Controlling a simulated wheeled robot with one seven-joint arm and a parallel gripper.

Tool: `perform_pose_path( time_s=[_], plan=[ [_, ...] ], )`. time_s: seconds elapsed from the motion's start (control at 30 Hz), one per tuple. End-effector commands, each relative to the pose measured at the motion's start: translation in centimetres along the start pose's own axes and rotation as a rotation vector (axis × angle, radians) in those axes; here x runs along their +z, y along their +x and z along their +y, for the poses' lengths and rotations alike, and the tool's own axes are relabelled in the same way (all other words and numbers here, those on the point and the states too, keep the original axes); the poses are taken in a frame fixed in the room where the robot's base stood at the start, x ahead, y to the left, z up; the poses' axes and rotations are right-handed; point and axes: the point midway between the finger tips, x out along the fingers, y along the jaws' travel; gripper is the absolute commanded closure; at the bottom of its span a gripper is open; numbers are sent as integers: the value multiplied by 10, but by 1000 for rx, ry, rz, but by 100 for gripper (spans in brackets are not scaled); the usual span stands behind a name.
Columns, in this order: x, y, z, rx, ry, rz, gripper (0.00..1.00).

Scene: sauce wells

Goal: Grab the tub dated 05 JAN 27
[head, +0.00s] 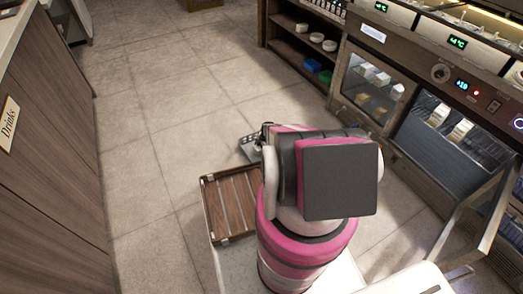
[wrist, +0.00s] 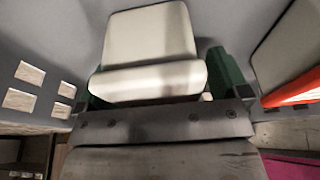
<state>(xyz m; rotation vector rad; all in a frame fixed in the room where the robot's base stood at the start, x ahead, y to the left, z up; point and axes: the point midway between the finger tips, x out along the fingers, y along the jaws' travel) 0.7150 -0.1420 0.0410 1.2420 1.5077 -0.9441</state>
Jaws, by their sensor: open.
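Two pale tubs (head: 440,115) (head: 461,130) stand in the lit cabinet under the sauce wells, at the right of the head view. Its glass door (head: 478,225) stands open. More pale tubs (head: 380,78) sit behind the shut glass door to the left. No date can be read, so I cannot tell which is 05 JAN 27. My gripper (head: 250,147) is partly hidden by my arm, well left of the cabinets. In the wrist view my gripper (wrist: 160,88) is open, its green-padded fingers apart. A pale shape lies beyond them; I cannot tell what it is.
A wooden tray (head: 207,205) lies beside my arm. A counter labelled Drinks (head: 50,120) runs along the left. Open shelves (head: 290,45) with bowls and a blue and a green item stand at the back. The tiled floor (head: 150,100) between is clear.

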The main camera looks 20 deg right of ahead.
Motion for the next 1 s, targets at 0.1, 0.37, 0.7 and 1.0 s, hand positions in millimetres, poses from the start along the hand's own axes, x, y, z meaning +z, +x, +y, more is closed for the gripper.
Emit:
perform_pose_path(
  time_s=[0.1, 0.37, 0.7, 1.0],
  plan=[
    [1, 2, 0, 0, 0, 0, 6],
    [1, 4, 0, 0, 0, 0, 6],
    [1, 4, 0, 0, 0, 0, 55],
    [1, 3, 0, 0, 0, 0, 69]
  ],
)
